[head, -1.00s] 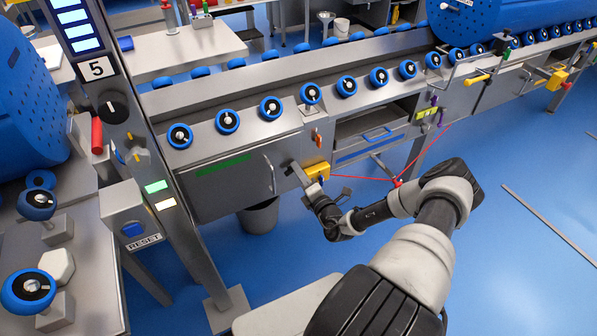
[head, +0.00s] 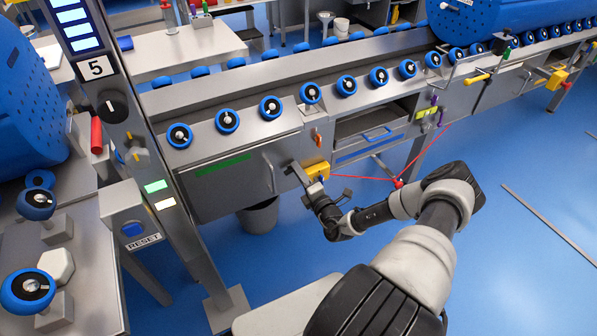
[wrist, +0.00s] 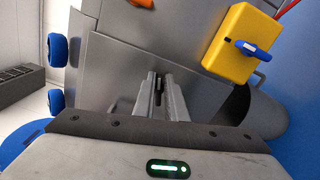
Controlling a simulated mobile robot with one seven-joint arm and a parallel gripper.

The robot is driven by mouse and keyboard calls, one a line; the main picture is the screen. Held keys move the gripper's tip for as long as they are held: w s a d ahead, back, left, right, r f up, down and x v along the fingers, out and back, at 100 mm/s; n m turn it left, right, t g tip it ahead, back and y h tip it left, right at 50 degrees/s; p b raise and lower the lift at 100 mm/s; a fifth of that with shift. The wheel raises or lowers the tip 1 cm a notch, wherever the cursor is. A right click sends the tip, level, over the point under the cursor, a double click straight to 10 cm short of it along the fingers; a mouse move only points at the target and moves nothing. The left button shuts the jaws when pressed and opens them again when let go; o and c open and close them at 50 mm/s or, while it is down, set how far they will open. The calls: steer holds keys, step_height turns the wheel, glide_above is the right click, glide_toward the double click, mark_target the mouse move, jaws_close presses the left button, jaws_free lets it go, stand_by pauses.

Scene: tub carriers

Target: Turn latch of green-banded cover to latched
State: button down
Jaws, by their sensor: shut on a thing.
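The green-banded cover (head: 225,184) is a grey metal panel on the front of the line, with a dark green band near its upper edge and a bar handle near its right end. My gripper (head: 296,172) is just right of that handle, at the cover's right edge. In the wrist view, my gripper's two fingers (wrist: 160,86) are close together on a thin dark piece, the latch (wrist: 158,84). The fingers hide most of the latch, so I cannot tell its exact angle.
A yellow box (wrist: 229,44) with a blue lever is close on the right of my gripper. An orange latch (head: 318,137) is above it. A red cord (head: 360,178) runs rightward from the yellow box. A grey bin (head: 259,215) stands below the cover.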

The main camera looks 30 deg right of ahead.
steer(key=shift+a+f+m, duration=0.15)
steer(key=shift+a+m, duration=0.1)
steer(key=shift+m, duration=0.4)
steer(key=shift+a+f+m, duration=0.15)
steer(key=shift+a+m, duration=0.05)
steer(key=shift+m, duration=0.45)
stand_by(5.8)
stand_by(0.5)
steer(key=c, duration=1.8)
jaws_free()
steer(key=shift+d, duration=0.25)
